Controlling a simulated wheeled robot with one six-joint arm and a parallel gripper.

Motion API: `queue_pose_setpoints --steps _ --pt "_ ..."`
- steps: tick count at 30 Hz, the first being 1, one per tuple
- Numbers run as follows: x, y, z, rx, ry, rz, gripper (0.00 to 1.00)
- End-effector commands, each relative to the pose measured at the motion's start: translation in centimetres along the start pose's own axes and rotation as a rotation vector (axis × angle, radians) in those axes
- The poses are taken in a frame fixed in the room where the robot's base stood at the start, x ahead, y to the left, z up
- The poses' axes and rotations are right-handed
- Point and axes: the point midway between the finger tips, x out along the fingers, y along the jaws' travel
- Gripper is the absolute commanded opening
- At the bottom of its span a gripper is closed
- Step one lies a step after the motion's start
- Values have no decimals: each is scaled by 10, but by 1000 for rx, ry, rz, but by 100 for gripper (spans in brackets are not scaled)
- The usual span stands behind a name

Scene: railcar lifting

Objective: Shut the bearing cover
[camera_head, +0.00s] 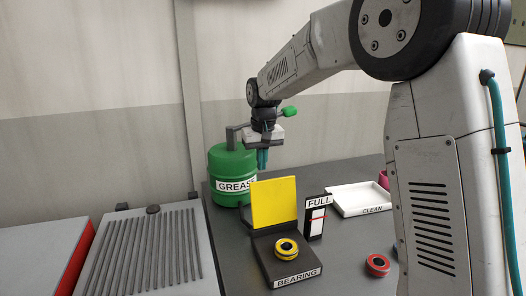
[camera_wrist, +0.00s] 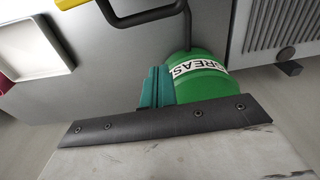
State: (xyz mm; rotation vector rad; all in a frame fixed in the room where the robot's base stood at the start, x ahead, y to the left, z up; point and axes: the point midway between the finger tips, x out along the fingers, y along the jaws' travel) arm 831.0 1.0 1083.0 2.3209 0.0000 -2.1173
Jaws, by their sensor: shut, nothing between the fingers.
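The yellow bearing cover (camera_head: 273,203) stands open, upright at the back of the dark base labelled BEARING (camera_head: 297,275). A ringed yellow and black bearing (camera_head: 286,248) sits on that base. A dark bar handle (camera_head: 245,214) shows behind the cover's left side. In the wrist view a yellow edge of the cover (camera_wrist: 66,4) and the dark handle (camera_wrist: 140,20) show at the top. My gripper (camera_head: 262,166) is shut and empty, pointing down behind the cover and above its top edge, beside the green can. Its teal fingers (camera_wrist: 157,88) show in the wrist view, apart from the handle.
The green GREASE can (camera_head: 231,170) stands close to my gripper, with a grey pipe on top. A FULL gauge (camera_head: 316,215) stands right of the cover. A white CLEAN tray (camera_head: 358,200) and a red ring (camera_head: 377,264) are farther right. A grooved grey panel (camera_head: 150,255) is at left.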

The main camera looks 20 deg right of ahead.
Motion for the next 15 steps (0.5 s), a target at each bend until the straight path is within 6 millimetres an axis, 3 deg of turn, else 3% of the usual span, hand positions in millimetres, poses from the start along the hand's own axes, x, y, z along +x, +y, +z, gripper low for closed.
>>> queue_pose_setpoints --steps 5,15 --pt "39 0 1 0 -3 0 0" --pt "26 0 36 0 0 0 0"
